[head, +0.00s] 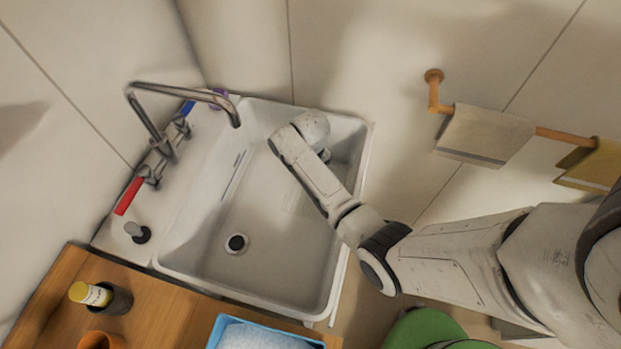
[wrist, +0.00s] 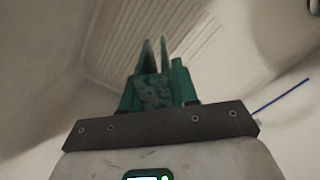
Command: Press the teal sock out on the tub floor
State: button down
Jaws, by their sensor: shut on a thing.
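The white tub (head: 205,262) is a deep basin below the metal tap, with a dark round drain in its floor. My arm reaches over its right rim, and its end is inside the far right part of the tub. In the wrist view my gripper (wrist: 156,48) has its narrow fingertips close together. A mottled teal bundle, the teal sock (wrist: 152,92), shows at the fingers, and my gripper is shut on it. In the head view my arm hides the sock and the fingers. Contact with the tub floor cannot be told.
A ribbed patch (wrist: 160,28) of the tub lies beyond the fingertips. The tap (head: 160,90) overhangs the tub's left side. A wooden counter (head: 175,318) holds a yellow-capped bottle (head: 90,294) and a blue bin (head: 217,332). A towel rail (head: 560,137) is on the right wall.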

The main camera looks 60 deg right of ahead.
jog(key=shift+r, duration=4.15)
